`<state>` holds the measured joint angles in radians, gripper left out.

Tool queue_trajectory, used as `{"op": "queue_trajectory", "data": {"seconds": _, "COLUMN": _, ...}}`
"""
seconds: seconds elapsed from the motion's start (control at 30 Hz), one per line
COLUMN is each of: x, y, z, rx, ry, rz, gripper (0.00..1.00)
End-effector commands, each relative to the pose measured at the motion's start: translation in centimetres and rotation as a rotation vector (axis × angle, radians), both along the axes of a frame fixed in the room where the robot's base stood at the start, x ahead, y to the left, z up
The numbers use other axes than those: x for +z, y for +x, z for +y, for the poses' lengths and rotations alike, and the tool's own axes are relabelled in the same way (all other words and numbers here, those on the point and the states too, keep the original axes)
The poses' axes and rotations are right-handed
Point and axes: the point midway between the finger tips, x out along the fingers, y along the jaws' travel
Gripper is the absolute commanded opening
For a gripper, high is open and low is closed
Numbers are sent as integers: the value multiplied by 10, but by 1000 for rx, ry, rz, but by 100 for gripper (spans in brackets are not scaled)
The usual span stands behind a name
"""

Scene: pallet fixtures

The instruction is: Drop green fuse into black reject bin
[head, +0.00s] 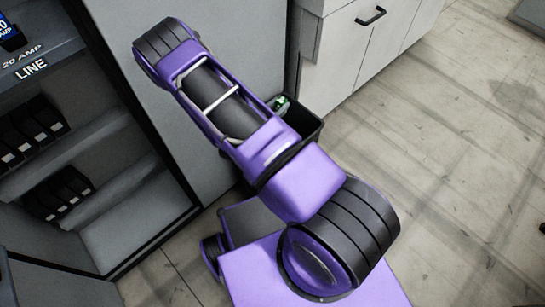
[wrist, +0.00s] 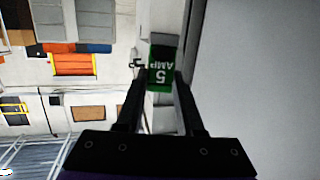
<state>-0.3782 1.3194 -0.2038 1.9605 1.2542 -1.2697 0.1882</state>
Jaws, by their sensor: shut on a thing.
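A green fuse (wrist: 161,60) with "5 AMP" lettering shows in the wrist view, between the fingertips of my gripper (wrist: 161,80). My gripper is shut on it. In the head view my purple arm hides the gripper. The black reject bin (head: 305,122) stands on the floor beside the grey cabinet side, partly hidden behind my arm. A small green and white patch (head: 281,103) shows at the bin's left rim. I cannot tell whether it is the held fuse or something in the bin. The bin is not clear in the wrist view.
An open grey cabinet (head: 125,185) with shelves of black modules (head: 30,130) and a "20 AMP LINE" label is at the left. White drawers (head: 360,50) stand behind the bin.

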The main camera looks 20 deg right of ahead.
Motion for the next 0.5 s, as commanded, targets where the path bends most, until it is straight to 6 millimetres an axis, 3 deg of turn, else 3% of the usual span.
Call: {"op": "queue_trajectory", "data": {"seconds": 0.5, "x": -52, "y": 0, "z": 0, "rx": 1, "ry": 1, "rz": -1, "gripper": 0}}
